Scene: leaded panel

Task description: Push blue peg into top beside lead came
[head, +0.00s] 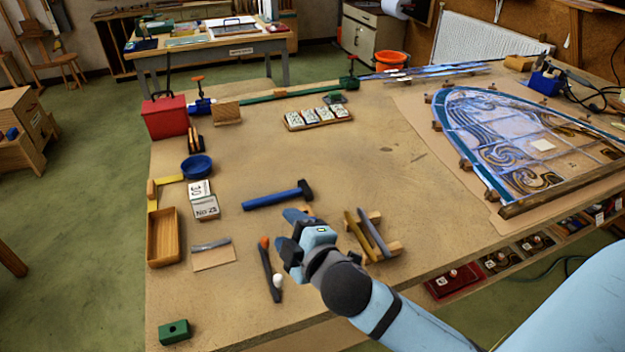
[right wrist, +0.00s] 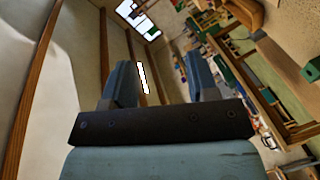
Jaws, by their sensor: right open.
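The leaded panel (head: 530,145) lies on the bench at the right, with a curved blue border and dark lead came lines. Small wooden blocks stand along its curved edge. I cannot make out a separate blue peg or a gap beside the came. My right gripper (head: 288,232) is over the near part of the bench, well left of the panel. It is open and empty, and its two fingers stand apart in the right wrist view (right wrist: 160,82). That view looks at walls and room, not at the panel. My left gripper is not in view.
A blue-handled hammer (head: 278,195) lies just beyond the gripper. A dark tool with an orange end (head: 270,270) lies left of it, and a wooden rest (head: 372,238) with tools is to the right. The bench middle is clear. A wooden bar (head: 560,190) borders the panel's near edge.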

